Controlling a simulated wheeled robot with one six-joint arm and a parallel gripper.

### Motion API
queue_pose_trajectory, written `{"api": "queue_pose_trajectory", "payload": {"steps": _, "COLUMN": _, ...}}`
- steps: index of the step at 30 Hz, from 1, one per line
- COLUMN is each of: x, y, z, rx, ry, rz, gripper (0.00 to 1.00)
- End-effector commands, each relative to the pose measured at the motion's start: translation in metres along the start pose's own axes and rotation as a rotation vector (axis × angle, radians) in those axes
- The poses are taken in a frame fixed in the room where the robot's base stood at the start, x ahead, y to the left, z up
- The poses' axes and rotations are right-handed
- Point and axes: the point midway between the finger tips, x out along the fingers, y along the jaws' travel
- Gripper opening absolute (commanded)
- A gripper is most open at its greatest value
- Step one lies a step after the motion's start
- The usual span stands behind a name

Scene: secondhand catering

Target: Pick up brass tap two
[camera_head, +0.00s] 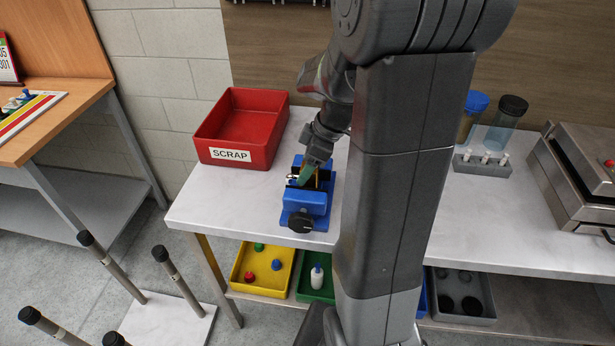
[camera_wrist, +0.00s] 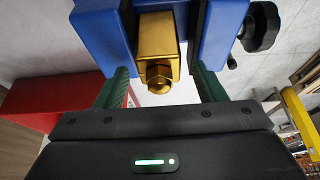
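A brass tap (camera_wrist: 158,42) with a hexagonal end sits between the jaws of a blue vise (camera_wrist: 103,32) in the wrist view. No label shows which tap it is. In the head view the vise (camera_head: 305,202) stands on the white table, and my gripper hides most of the tap. My gripper (camera_wrist: 162,82) has its green fingers spread, one on each side of the tap, with gaps between. The fingertips reach close to the vise jaws. In the head view my gripper (camera_head: 308,174) points down over the vise.
A red scrap bin (camera_head: 230,158) stands left of the vise on the white table (camera_head: 215,200). Yellow (camera_head: 240,280) and green trays sit on the lower shelf.

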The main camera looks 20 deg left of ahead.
Motion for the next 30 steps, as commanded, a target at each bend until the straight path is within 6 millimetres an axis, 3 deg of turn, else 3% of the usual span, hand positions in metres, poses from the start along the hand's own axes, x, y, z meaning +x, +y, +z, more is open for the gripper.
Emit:
{"api": "queue_pose_trajectory", "payload": {"steps": 1, "x": 0.0, "y": 0.0, "z": 0.0, "rx": 0.0, "ry": 0.0, "rz": 0.0, "gripper": 0.56}}
{"api": "queue_pose_trajectory", "payload": {"steps": 9, "x": 0.0, "y": 0.0, "z": 0.0, "rx": 0.0, "ry": 0.0, "rz": 0.0, "gripper": 0.03}}
{"api": "queue_pose_trajectory", "payload": {"steps": 10, "x": 0.0, "y": 0.0, "z": 0.0, "rx": 0.0, "ry": 0.0, "rz": 0.0, "gripper": 0.0}}
{"api": "queue_pose_trajectory", "payload": {"steps": 20, "x": -0.004, "y": 0.001, "z": -0.002, "rx": -0.001, "ry": 0.001, "rz": 0.002, "gripper": 0.0}}
{"api": "queue_pose_trajectory", "payload": {"steps": 30, "x": -0.037, "y": 0.001, "z": -0.015, "rx": -0.001, "ry": 0.001, "rz": 0.002, "gripper": 0.0}}
